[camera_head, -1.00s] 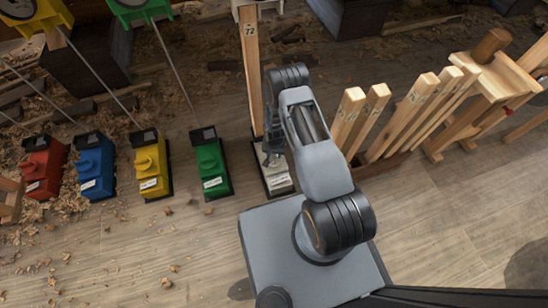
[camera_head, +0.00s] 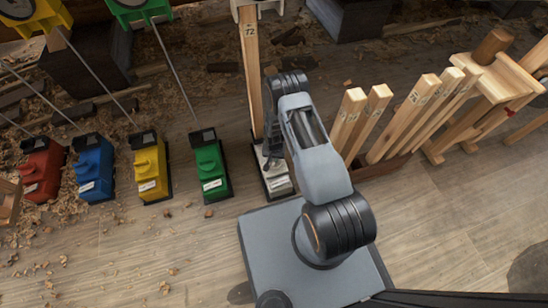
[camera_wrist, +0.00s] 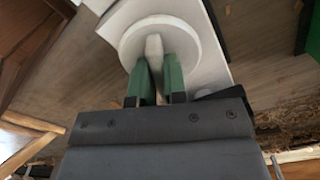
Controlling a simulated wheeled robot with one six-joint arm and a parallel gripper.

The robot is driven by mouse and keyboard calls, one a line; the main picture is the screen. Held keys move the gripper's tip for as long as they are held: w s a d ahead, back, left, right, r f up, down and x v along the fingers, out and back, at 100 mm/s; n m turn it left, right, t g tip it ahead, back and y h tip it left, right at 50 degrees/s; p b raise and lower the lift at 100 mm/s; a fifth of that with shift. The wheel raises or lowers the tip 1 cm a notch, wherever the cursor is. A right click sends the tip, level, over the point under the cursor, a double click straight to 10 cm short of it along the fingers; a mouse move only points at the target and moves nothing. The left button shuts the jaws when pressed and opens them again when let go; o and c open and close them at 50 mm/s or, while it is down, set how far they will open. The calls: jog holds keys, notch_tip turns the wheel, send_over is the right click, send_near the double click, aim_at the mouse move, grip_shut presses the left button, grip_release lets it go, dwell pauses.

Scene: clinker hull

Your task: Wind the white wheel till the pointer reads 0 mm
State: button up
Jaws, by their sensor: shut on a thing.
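The white wheel (camera_wrist: 133,38) is a round disc with a raised bar across it, seen in the wrist view on a white housing (camera_wrist: 196,22). My gripper (camera_wrist: 156,66) has its two green fingers on either side of that bar and is shut on it. In the head view the white unit (camera_head: 278,184) stands on a dark base at the end of the row, and my arm hides most of its wheel. A wooden stick marked 72 (camera_head: 251,70) rises behind it. I see no pointer or scale that I can read.
Green (camera_head: 210,172), yellow (camera_head: 150,174), blue (camera_head: 94,175) and red (camera_head: 42,172) units stand in a row to the left. Wooden sticks (camera_head: 411,115) stand in a rack to the right, near a wooden bench (camera_head: 500,80). The floor in front is mostly clear, with shavings.

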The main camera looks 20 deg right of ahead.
grip_shut()
jog(key=m+b, duration=0.1)
jog(key=m, duration=1)
jog(key=shift+b, duration=0.4)
dwell(0.4)
jog(key=o, duration=0.7)
grip_release()
notch_tip(320, 180, up, 14)
jog(key=p, duration=0.5)
jog(key=shift+p, duration=0.3)
